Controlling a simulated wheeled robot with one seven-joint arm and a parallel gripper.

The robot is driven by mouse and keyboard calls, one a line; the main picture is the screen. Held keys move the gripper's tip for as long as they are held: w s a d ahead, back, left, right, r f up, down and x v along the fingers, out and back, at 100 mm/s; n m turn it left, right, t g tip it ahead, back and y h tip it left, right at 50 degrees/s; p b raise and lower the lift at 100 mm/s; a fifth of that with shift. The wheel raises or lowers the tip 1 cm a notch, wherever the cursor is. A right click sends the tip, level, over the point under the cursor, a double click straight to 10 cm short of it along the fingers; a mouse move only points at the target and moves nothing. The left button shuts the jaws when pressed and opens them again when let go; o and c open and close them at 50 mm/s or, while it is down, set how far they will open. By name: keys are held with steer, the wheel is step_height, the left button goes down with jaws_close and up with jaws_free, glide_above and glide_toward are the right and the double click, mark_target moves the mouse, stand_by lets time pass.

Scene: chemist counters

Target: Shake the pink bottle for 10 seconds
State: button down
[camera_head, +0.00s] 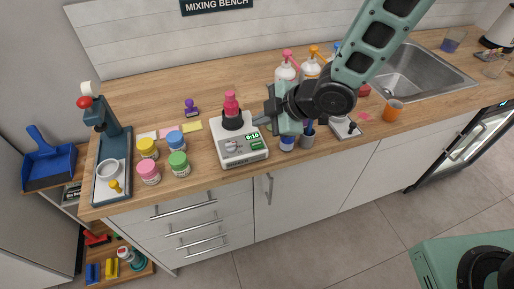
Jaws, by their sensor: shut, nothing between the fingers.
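A pink bottle (231,100) stands upright in the black cup on top of a white mixer (232,158). The mixer's small green display reads 0:10, and a green button (256,143) sits below it. My gripper (262,120) is just right of the bottle and the mixer's top, shut and empty. It looks apart from the bottle, though its fingertips are small here and I cannot tell whether they touch the mixer.
Jars with yellow, blue, pink and green lids (178,162) stand left of the mixer. A purple stamp (191,106) lies behind them. Spray bottles (287,72) stand behind my arm. A blue-grey press (112,150) is at left; a sink (415,75) and orange cup (393,111) are at right.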

mark_target(261, 145)
steer(key=shift+f+b, duration=1.75)
steer(key=shift+f, duration=0.8)
steer(key=shift+f, duration=0.1)
steer(key=shift+f+b, duration=0.3)
steer(key=shift+b, duration=0.15)
